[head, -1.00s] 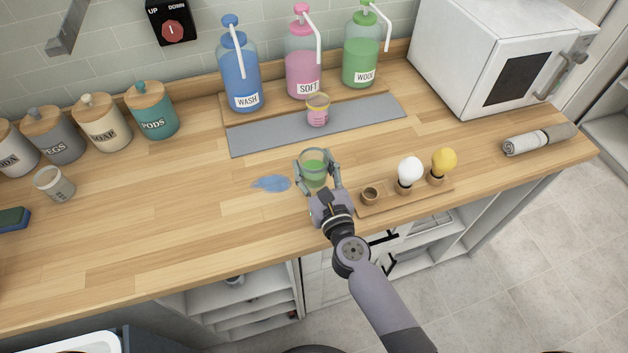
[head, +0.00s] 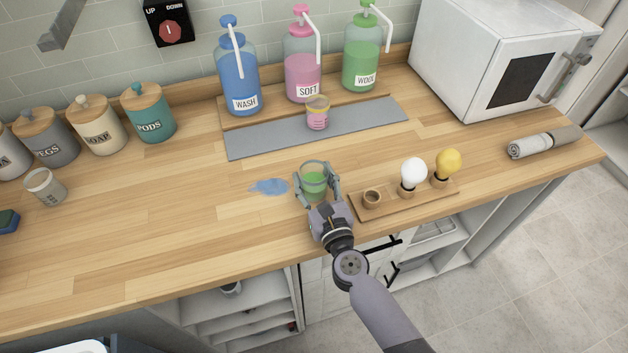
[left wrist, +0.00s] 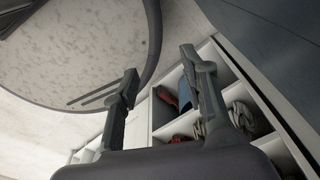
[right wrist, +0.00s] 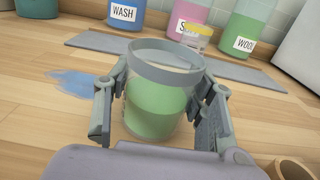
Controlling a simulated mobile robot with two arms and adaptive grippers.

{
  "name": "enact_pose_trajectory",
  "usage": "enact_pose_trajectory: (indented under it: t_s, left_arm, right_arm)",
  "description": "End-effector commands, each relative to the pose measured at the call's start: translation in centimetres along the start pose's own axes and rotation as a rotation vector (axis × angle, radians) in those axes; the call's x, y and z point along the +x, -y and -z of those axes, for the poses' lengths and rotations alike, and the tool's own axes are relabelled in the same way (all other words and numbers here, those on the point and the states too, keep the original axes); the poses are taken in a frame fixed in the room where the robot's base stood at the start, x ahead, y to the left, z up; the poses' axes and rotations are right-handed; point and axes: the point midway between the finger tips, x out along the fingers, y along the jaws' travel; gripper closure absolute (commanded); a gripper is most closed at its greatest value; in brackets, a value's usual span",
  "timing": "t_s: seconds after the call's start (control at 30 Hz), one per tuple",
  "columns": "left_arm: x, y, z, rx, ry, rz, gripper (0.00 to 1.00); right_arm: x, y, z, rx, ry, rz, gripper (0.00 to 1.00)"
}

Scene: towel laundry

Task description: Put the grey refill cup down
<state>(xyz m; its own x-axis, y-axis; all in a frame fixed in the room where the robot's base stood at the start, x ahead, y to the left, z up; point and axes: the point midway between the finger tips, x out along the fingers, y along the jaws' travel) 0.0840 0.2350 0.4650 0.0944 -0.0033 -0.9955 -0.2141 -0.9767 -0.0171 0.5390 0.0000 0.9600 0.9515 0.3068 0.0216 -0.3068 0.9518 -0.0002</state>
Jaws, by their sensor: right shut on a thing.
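The grey refill cup (right wrist: 160,95) is a clear cup with a grey rim and green liquid inside. It stands upright between the fingers of my right gripper (right wrist: 160,108), which is shut on its sides. In the head view the cup (head: 313,178) and right gripper (head: 317,190) are over the counter's front middle, right of a blue puddle (head: 270,187). I cannot tell whether its base touches the wood. My left gripper (left wrist: 163,85) shows only in its wrist view, with fingers apart and nothing between them.
A wooden bulb holder (head: 400,200) is close on the right. A pink-filled cup (head: 317,114) stands on the grey mat (head: 260,138), before the pump bottles. Another clear cup (head: 45,187) is far left. The counter (head: 170,220) is clear left of the puddle.

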Motion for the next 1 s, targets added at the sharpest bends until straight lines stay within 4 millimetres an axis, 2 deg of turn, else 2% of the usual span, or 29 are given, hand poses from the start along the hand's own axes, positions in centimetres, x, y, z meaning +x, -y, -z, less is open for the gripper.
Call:
enact_pose_trajectory:
  t_s: [0.03,0.07,0.1,0.4,0.73,0.9,0.93,1.0]
  left_arm:
    - [0.2,0.0,0.0,0.0,0.0,0.0,0.6]
    - [0.2,0.0,0.0,0.0,0.0,0.0,0.6]
    - [0.2,0.0,0.0,0.0,0.0,0.0,0.6]
    - [0.2,0.0,0.0,0.0,-0.001,0.0,0.6]
    - [0.0,0.1,0.1,-0.001,-0.001,0.001,0.6]
    - [-1.8,0.1,0.2,-0.001,-0.001,0.001,0.6]
    - [-1.0,0.1,0.1,-0.002,-0.001,0.001,0.6]
    - [-0.6,0.1,0.1,-0.002,-0.002,0.001,0.6]
  right_arm:
    - [-0.4,-0.1,1.6,-0.002,-0.027,-0.002,0.75]
    - [-0.5,-0.1,1.6,-0.001,-0.028,-0.002,0.75]
    - [-0.5,-0.1,1.7,-0.001,-0.029,-0.003,0.49]
    - [-0.6,-0.1,1.8,-0.001,-0.031,-0.005,0.3]
    - [-0.6,-0.1,1.6,-0.001,-0.031,-0.006,0.3]
    - [-0.6,-0.1,-0.1,-0.002,-0.03,-0.007,0.3]
    - [-1.4,-0.1,0.8,-0.001,-0.034,-0.007,0.3]
    - [-3.0,-0.1,0.8,0.0,-0.032,-0.006,0.3]
